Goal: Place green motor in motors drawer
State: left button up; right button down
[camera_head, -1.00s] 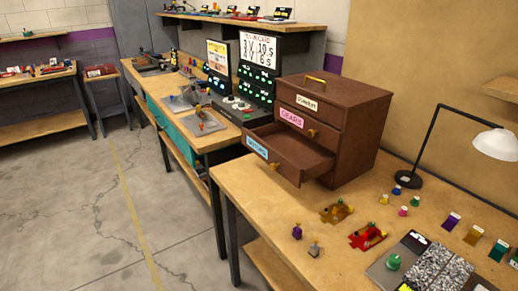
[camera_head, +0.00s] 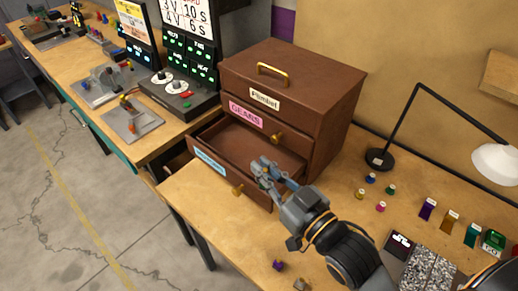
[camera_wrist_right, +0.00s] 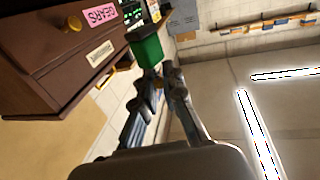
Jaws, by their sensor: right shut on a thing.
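My right gripper (camera_head: 266,174) comes in from the lower right in the head view, with its fingertips over the open lowest drawer. In the wrist view the right gripper (camera_wrist_right: 163,82) is shut on the green motor (camera_wrist_right: 147,47), a green block at its fingertips. The motor is mostly hidden by the fingers in the head view. The motors drawer (camera_head: 228,131) is pulled out toward the left and has a blue label (camera_head: 209,163). Its visible floor looks empty. The left gripper is not in view.
The brown cabinet (camera_head: 330,110) has upper drawers that are shut, one labelled GEARS (camera_head: 245,115). A lamp (camera_head: 380,158) stands to the right. Small coloured parts (camera_head: 381,207) and purple (camera_head: 278,265) pieces lie on the wooden table. Control screens (camera_head: 190,55) stand behind left.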

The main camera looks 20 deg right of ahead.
jog(key=w+d+f+b, duration=0.1)
jog(key=w+f, duration=0.2)
jog(key=w+d+f+b, duration=0.2)
jog(key=w+f, duration=0.1)
jog(key=w, duration=0.1)
jog(key=w+d+f+b, duration=0.1)
jog(key=w+d+f, duration=0.1)
jog(key=w+f, duration=0.1)
jog(key=shift+w+f, duration=0.1)
jog(key=shift+w, duration=0.55)
notch_tip(320, 180, down, 2)
jog(key=shift+w+f, duration=0.15)
jog(key=shift+f, duration=0.55)
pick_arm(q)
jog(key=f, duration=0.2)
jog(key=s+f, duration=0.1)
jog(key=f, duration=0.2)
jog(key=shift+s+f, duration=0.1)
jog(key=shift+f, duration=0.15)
